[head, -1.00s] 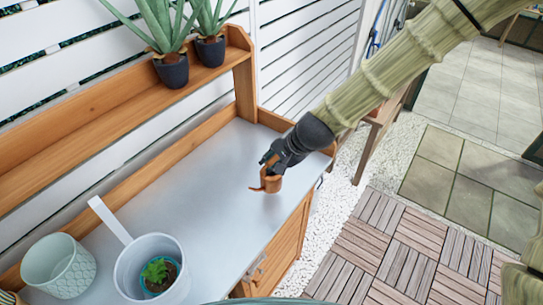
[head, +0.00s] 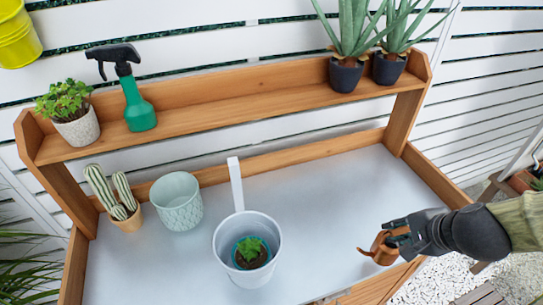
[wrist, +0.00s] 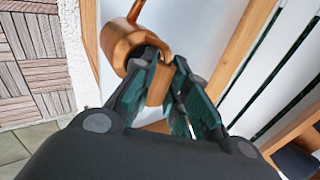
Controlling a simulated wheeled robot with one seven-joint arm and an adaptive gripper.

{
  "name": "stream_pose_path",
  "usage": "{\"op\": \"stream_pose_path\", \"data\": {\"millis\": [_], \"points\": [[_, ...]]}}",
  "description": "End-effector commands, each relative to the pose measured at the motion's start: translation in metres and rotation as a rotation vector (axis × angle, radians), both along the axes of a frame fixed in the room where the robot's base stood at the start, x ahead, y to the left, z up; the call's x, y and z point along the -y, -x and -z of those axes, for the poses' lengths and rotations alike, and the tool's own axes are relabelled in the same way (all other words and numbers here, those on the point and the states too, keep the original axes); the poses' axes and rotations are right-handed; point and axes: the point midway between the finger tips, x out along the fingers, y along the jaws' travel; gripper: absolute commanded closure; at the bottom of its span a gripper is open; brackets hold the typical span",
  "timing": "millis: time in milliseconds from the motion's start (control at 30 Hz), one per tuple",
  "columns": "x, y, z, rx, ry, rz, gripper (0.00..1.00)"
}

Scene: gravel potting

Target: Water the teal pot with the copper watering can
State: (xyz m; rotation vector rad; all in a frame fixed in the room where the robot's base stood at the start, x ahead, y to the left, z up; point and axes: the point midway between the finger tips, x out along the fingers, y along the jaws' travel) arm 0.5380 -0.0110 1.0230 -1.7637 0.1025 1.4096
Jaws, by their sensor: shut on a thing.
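The copper watering can (head: 380,248) is at the right of the head view, above the grey bench top near its front edge, spout toward the left. My gripper (head: 398,233) is shut on it. In the wrist view the can (wrist: 122,40) sits at the fingertips (wrist: 163,72), which partly cover it. The teal pot (head: 236,262) holds dark soil and a small green plant (head: 249,248). It stands inside a larger pale grey container (head: 247,284) with a flat upright handle (head: 236,184), left of my gripper. Only the teal pot's rim and upper inside show.
A pale green patterned pot (head: 176,208) and a potted cactus (head: 118,204) stand at the left of the bench. The shelf (head: 240,108) behind holds a green spray bottle (head: 138,108), a leafy plant (head: 75,122) and two aloes. Bench top between container and can is clear.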

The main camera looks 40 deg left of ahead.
Motion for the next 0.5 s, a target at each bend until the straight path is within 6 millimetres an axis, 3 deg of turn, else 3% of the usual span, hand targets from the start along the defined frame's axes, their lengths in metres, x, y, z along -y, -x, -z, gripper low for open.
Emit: {"op": "stream_pose_path", "data": {"millis": [500], "points": [[-0.0001,-0.0003,-0.0046,0.000,0.000,-0.001,1.00]]}}
